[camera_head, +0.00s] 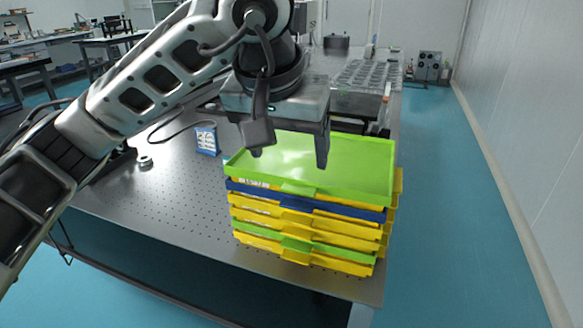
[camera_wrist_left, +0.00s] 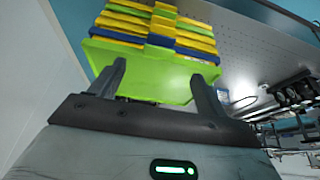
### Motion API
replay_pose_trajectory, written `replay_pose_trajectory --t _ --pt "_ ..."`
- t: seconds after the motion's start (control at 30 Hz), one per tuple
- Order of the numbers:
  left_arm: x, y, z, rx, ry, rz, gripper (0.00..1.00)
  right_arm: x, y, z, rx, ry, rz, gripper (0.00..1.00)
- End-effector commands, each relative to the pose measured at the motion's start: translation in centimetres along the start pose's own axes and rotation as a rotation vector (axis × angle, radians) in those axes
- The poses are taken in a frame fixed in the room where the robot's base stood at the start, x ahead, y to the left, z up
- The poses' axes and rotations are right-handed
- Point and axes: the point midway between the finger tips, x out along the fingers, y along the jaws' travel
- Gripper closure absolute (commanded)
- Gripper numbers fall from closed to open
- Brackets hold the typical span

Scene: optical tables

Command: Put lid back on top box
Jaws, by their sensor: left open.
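A stack of shallow boxes (camera_head: 300,224) in yellow, blue and green stands near the front right corner of the optical table. A bright green lid or tray (camera_head: 350,165) lies on top of the stack; I cannot tell for sure which it is. The green piece also shows in the left wrist view (camera_wrist_left: 150,75). My left gripper (camera_head: 290,155) is open above the green piece, its fingers apart and pointing down. In the left wrist view its fingers (camera_wrist_left: 162,85) straddle part of the green surface, with nothing clearly held. My right gripper is not in view.
The perforated table (camera_head: 180,195) is mostly clear left of the stack. A blue-and-white box (camera_head: 207,140) and a small round part (camera_head: 145,162) stand on it. A white wall (camera_head: 530,130) lies at the right, beyond an open blue floor (camera_head: 450,200).

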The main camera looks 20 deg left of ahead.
Motion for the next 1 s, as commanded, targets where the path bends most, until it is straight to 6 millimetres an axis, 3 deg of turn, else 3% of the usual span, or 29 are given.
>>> replay_pose_trajectory --t 0.13,0.37,0.47,0.57,0.67,0.7,0.8,0.9,1.0 --pt "-2.1 0.0 -0.1 0.0 0.002 -0.002 0.24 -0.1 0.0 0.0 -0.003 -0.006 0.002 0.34" --pt "-2.8 0.1 0.1 -0.001 -0.006 0.004 0.24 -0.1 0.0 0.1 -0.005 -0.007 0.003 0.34" --pt "-1.6 1.6 1.1 -0.018 -0.06 0.074 0.24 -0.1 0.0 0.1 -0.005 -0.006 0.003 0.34" --pt "0.7 5.5 4.1 -0.087 -0.219 0.265 0.24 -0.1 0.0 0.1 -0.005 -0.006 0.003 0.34" --pt "1.6 11.0 8.6 -0.256 -0.511 0.538 0.24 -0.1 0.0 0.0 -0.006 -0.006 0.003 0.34" --pt "1.2 13.1 10.3 -0.351 -0.659 0.648 0.24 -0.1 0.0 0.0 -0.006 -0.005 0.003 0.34" --pt "-1.3 16.8 12.7 -0.631 -1.067 0.872 0.24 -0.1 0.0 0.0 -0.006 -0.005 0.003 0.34" --pt "-3.9 18.1 12.3 -0.955 -1.527 1.019 0.24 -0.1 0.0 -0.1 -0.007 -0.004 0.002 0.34" --pt "-4.6 17.2 9.7 -1.303 -2.025 1.075 0.24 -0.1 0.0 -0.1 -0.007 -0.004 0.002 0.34"
